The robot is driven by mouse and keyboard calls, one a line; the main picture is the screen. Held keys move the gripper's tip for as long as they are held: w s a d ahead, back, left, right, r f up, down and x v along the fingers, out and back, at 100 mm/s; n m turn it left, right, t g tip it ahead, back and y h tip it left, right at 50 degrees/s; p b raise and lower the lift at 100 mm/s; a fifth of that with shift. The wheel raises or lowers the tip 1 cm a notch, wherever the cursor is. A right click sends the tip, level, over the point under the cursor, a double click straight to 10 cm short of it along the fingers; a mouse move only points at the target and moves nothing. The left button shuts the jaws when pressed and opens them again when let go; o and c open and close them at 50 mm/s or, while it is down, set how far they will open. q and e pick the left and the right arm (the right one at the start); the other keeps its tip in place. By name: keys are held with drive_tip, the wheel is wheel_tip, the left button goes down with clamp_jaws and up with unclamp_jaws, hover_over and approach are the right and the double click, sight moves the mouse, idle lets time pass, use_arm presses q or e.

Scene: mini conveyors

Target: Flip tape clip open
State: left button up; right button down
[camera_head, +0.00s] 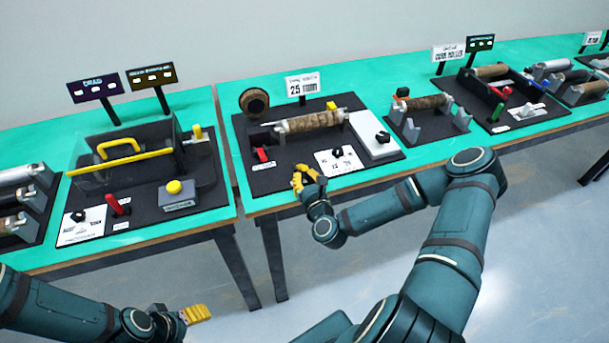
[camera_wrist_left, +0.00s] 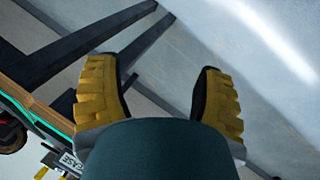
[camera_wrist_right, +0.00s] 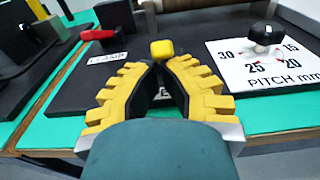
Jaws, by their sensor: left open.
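No part I can see is labelled as a tape clip. The middle station (camera_head: 290,130), under a "25 mm" sign, has a brown roller (camera_head: 312,122) and a red lever (camera_head: 262,155). In the right wrist view the red lever (camera_wrist_right: 98,34) stands by a label that seems to read CLAMP. A small yellow block (camera_wrist_right: 162,49) shows just past the tips of my right gripper (camera_wrist_right: 161,66); contact is unclear. This gripper (camera_head: 305,178) is at the station's front edge, its tips nearly together. My left gripper (camera_head: 196,314) is open and empty, off the table's front; its fingers (camera_wrist_left: 163,80) are spread apart.
A white pitch card (camera_head: 339,161) with a black knob (camera_head: 337,152) lies right of my right gripper. Left is a station with a clear box and yellow bar (camera_head: 120,162). More roller stations (camera_head: 425,115) stand to the right. Bare green table (camera_head: 222,130) separates the stations.

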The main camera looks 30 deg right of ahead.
sight(302, 166)
drive_tip(key=r+g+p, duration=0.1)
drive_tip(key=p, duration=0.2)
drive_tip(key=r+g+p, duration=0.1)
drive_tip(key=p, duration=0.2)
drive_tip(key=shift+w+r+g+y, duration=0.2)
drive_tip(key=shift+w+g+y, duration=0.1)
drive_tip(key=shift+y, duration=0.1)
drive_tip(key=g+p, duration=0.1)
drive_tip(key=p, duration=0.1)
drive_tip(key=r+g+p, duration=0.1)
drive_tip(key=p, duration=0.1)
drive_tip(key=shift+w+d, duration=0.15)
drive_tip(key=shift+w, duration=0.25)
drive_tip(key=shift+w+g+y+p, duration=0.25)
drive_tip(key=shift+g+p, duration=0.25)
drive_tip(key=shift+p, duration=0.25)
use_arm(q)
wheel_tip(302, 166, up, 13)
drive_tip(key=w, duration=0.1)
drive_tip(key=shift+w+a+t, duration=0.3)
drive_tip(key=shift+a, duration=0.05)
use_arm(e)
drive_tip(key=shift+w+d, duration=0.15)
drive_tip(key=shift+w, duration=0.15)
drive_tip(key=shift+r, duration=0.1)
use_arm(q)
drive_tip(key=shift+r+p, duration=0.6)
drive_tip(key=shift+p, duration=0.2)
use_arm(e)
drive_tip(key=shift+r, duration=0.75)
